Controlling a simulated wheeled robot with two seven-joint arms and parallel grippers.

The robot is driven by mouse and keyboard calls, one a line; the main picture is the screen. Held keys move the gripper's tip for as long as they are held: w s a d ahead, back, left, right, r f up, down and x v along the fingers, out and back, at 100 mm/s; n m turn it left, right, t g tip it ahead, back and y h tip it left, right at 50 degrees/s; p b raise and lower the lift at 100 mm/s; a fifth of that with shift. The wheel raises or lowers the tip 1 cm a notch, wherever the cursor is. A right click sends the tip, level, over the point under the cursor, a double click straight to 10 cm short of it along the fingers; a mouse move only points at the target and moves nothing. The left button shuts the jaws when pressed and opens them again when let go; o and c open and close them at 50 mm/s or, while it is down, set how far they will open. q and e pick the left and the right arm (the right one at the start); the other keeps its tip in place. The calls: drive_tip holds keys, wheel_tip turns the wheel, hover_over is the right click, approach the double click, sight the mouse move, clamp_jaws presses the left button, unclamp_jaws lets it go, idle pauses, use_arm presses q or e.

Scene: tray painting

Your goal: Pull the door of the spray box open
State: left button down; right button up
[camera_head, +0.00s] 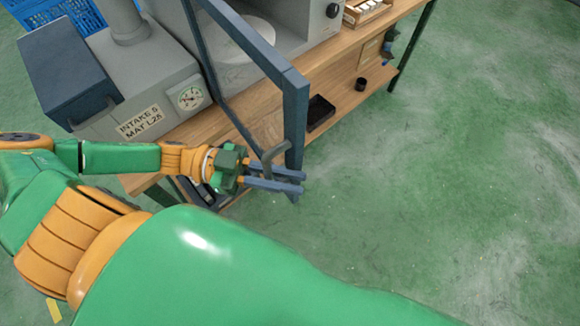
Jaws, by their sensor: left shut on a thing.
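The spray box (285,22) is a grey cabinet on a wooden bench, with a round pale turntable (246,38) inside. Its door (296,115) is a blue-grey frame that stands swung out from the box front, over the bench edge. A grey bent handle (272,153) sits near the lower part of the door's free edge. My left gripper (274,179) is shut on the handle, with its two blue-grey fingers pointing right. The fingers partly cover the handle and the door's lower corner. My right gripper is out of view.
A grey machine with a dial (190,97) and an "INTAKE 5" label stands left of the box. The wooden bench (345,62) holds a black tray (320,111) and a small black cup (361,84) on its lower shelf. The green floor at right is clear.

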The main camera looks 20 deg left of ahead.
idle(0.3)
use_arm(q)
drive_tip(key=c, duration=1.2)
unclamp_jaws()
drive_tip(key=shift+o, duration=0.4)
drive_tip(key=shift+s+d, duration=0.1)
drive_tip(key=shift+d, duration=0.05)
drive_tip(key=b+v, duration=0.1)
drive_tip(key=v, duration=0.6)
drive_tip(key=shift+b, duration=0.4)
